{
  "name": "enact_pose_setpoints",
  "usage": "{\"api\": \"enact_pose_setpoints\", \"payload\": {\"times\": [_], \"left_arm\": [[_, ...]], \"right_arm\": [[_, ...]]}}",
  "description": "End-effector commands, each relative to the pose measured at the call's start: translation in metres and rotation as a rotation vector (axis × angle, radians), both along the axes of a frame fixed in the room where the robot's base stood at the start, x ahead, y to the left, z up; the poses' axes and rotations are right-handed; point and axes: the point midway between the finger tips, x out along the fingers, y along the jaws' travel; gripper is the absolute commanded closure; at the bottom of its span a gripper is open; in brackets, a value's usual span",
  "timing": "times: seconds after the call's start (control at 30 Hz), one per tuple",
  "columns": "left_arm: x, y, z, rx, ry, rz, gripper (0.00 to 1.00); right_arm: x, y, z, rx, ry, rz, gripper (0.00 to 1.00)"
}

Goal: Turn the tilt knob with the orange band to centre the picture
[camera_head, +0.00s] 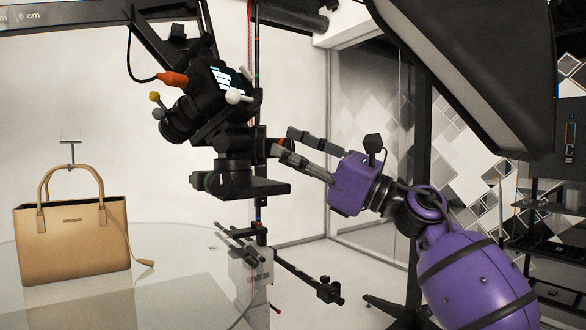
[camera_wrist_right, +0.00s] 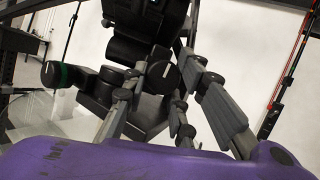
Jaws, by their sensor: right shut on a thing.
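The camera (camera_head: 200,100) sits tilted on a black tripod head (camera_head: 234,143) above the glass turntable. The tilt knob (camera_head: 279,142) sits at the head's right side, with a little orange showing between my fingers. My right gripper (camera_head: 279,144) comes in from the right and is shut on this knob. In the right wrist view the dark round knob (camera_wrist_right: 163,72) lies between the fingers; its orange band is hard to make out there. Another knob, with a green band (camera_wrist_right: 56,74), is to its left. My left gripper is not in view.
A tan handbag (camera_head: 72,240) stands on the glass turntable (camera_head: 180,295) at the left. A large softbox (camera_head: 470,75) hangs over my right arm. A column with a side bar (camera_head: 310,280) stands below the head. Shelves are at the far right.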

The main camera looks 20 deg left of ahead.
Motion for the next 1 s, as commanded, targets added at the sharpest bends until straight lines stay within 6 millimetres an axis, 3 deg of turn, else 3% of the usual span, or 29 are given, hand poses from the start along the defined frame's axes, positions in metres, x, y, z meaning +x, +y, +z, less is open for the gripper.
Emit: {"api": "enact_pose_setpoints", "payload": {"times": [0.57,0.6,0.67,1.0], "left_arm": [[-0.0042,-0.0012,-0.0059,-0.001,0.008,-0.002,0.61],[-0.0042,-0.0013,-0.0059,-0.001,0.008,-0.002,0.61],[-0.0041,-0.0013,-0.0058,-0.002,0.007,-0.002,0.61],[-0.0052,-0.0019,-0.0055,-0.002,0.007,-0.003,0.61]], "right_arm": [[-0.003,0.0028,-0.0032,-0.013,-0.032,0.011,1.0],[-0.0029,0.0028,-0.0033,-0.013,-0.032,0.01,0.7],[-0.0025,0.0027,-0.0033,-0.013,-0.031,0.009,0.62],[-0.0005,-0.0002,-0.0027,-0.009,-0.03,0.004,0.6]]}}
